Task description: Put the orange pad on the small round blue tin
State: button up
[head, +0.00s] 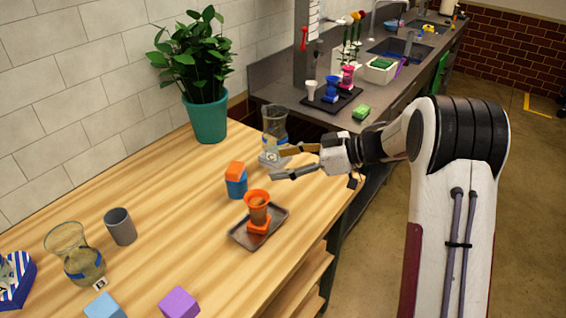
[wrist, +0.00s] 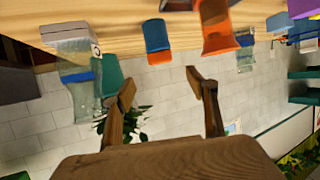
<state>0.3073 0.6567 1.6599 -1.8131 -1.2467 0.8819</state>
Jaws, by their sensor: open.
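The orange pad (head: 235,170) rests on top of the small round blue tin (head: 236,188), near the middle of the wooden table. The wrist view is upside down and shows the orange pad (wrist: 159,58) against the top of the blue tin (wrist: 156,35). My gripper (head: 279,165) is open and empty, to the right of the tin and apart from it. In the wrist view the open fingers (wrist: 160,79) point toward the pad with a gap between, and nothing lies between them.
An orange funnel stand (head: 257,205) is on a dark tray (head: 240,241) close in front of the tin. A glass vase (head: 274,122) stands behind my gripper. A potted plant (head: 205,115), grey cup (head: 120,226) and another vase (head: 76,255) stand farther left. Table left of the tin is clear.

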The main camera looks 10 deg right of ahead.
dwell(0.4)
jog(key=w+d+r+m+t+h, duration=0.2)
jog(key=r+t+h, duration=0.15)
jog(key=r, duration=0.35)
jog(key=w+d+r+m+t+h, duration=0.2)
jog(key=w+d+r+t+h, duration=0.15)
jog(key=r, duration=0.45)
jog(key=s+d+r+m+t+h, duration=0.2)
jog(key=s+d+r+m+h, duration=0.45)
jog(key=s, duration=0.35)
jog(key=s+d+f+m+g+h, duration=0.1)
jog(key=s+f+g, duration=0.1)
jog(key=s, duration=0.5)
jog(key=s+d+f+m+g+h, duration=0.1)
jog(key=s+f+m+g, duration=0.15)
jog(key=s, duration=0.55)
jog(key=s+a+f+g+y, duration=0.1)
jog(key=s+a+f, duration=0.3)
jog(key=s, duration=0.5)
jog(key=s+a+f+g+y, duration=0.2)
jog(key=s+f, duration=0.4)
jog(key=s, duration=0.4)
jog(key=shift+s+a+g, duration=0.2)
jog(key=shift+a+g, duration=0.35)
jog(key=shift+a, duration=0.35)
